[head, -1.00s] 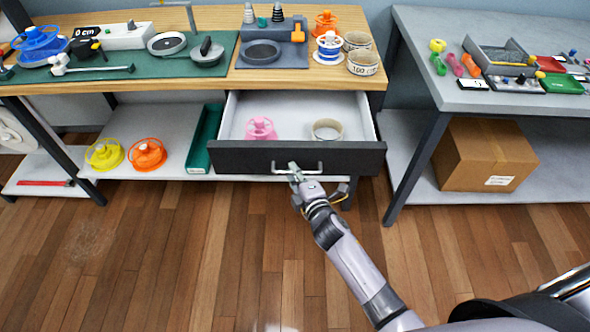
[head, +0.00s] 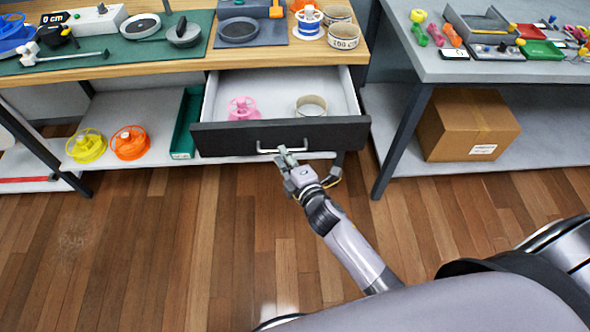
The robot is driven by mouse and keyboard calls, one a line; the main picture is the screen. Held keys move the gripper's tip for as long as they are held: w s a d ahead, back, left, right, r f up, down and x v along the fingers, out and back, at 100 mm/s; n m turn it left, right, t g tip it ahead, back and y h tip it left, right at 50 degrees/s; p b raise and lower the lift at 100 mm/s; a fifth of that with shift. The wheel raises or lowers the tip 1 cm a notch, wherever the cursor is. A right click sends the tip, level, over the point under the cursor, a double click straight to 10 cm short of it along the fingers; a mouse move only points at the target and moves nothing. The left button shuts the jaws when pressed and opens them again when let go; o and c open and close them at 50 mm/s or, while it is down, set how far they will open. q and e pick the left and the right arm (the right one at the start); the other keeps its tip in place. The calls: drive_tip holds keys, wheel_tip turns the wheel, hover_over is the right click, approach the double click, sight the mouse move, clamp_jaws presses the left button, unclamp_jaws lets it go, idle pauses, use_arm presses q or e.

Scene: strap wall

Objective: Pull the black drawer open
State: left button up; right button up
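The black drawer (head: 230,139) under the wooden bench stands pulled out, with its light interior showing. A pink spool (head: 242,109) and a pale tape ring (head: 311,106) lie inside. The light metal handle (head: 266,150) is on the drawer's dark front. My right gripper (head: 287,155) is at the middle of the handle, its fingertips overlapping it in the head view. The fingers are small here, and I cannot tell whether they are closed around the bar. My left gripper is not in view.
A yellow spool (head: 86,146), an orange spool (head: 130,143) and a green bin (head: 187,124) are on the lower shelf left of the drawer. A cardboard box (head: 467,125) sits under the grey table (head: 440,72) at right. The wooden floor in front is clear.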

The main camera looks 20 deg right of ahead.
drive_tip(key=v, duration=0.9)
drive_tip(key=s+d+f+m+g+h, duration=0.1)
drive_tip(key=s+f+m+g, duration=0.4)
drive_tip(key=f, duration=0.9)
drive_tip(key=s+d+f+m+g, duration=0.1)
drive_tip(key=s+f+m+g, duration=0.15)
drive_tip(key=s+f, duration=0.8)
drive_tip(key=s+d+f+m+g, duration=0.2)
drive_tip(key=s+f+m+g, duration=0.1)
drive_tip(key=s+f, duration=0.6)
drive_tip(key=s+d+f+m+g+h, duration=0.1)
drive_tip(key=s+d+f+m+g, duration=0.2)
drive_tip(key=s+f, duration=0.7)
drive_tip(key=s+m+g, duration=0.1)
drive_tip(key=s+m, duration=0.1)
drive_tip(key=s, duration=0.1)
drive_tip(key=shift+s, duration=0.4)
